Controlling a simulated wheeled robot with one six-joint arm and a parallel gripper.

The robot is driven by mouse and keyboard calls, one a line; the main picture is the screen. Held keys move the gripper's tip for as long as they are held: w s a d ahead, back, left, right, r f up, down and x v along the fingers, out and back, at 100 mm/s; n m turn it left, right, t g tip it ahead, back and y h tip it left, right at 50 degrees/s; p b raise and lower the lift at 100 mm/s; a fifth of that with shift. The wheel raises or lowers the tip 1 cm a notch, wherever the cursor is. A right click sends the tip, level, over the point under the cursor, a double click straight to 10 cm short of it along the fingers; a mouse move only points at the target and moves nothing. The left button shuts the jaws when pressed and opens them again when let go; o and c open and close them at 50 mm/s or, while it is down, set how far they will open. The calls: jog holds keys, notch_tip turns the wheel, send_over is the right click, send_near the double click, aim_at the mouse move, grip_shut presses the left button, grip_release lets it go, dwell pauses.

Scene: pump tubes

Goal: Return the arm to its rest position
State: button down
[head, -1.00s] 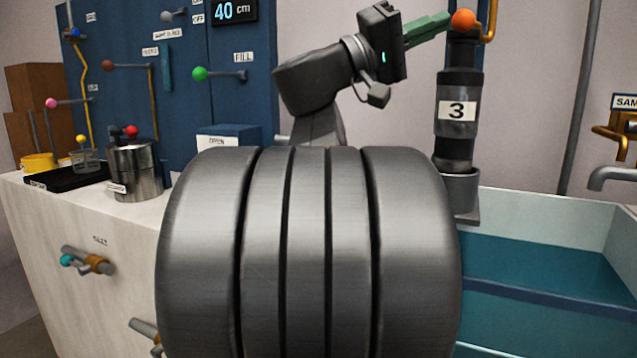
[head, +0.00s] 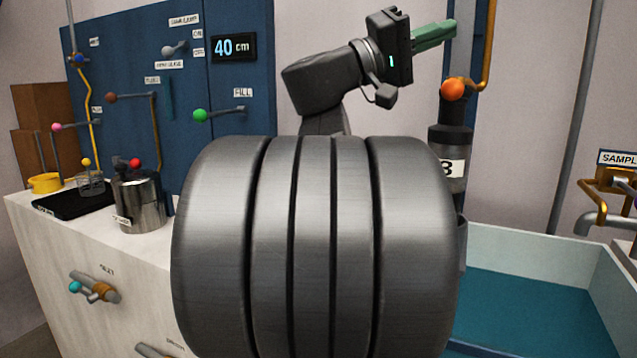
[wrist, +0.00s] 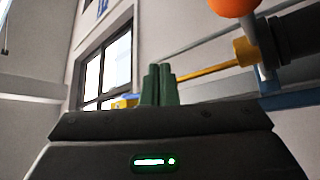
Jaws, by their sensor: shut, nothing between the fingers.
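My gripper (head: 447,34) has green fingers and points to the right, above an orange ball (head: 453,89) on top of a dark pump tube (head: 450,140) with a partly hidden label 3. The gripper is apart from the ball. In the wrist view the green fingers (wrist: 160,85) are together with nothing between them. The orange ball (wrist: 234,5) shows at the upper right there. My own large grey arm part hides the tube's lower end in the head view.
A blue panel (head: 225,150) with coloured knobs and a 40 cm display (head: 233,47) stands at the left. A metal pot (head: 139,205) and a black tray (head: 72,200) are on the white counter (head: 50,235). A teal-floored basin (head: 530,310) lies at the right. The air around the gripper is clear.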

jog(key=shift+w+d+r+n+p, duration=0.15)
jog(key=shift+w+r+n+p, duration=0.25)
jog(key=shift+r+n+p, duration=0.45)
jog(key=shift+f, duration=0.15)
jog(key=shift+f+m, duration=0.15)
jog(key=shift+m, duration=0.1)
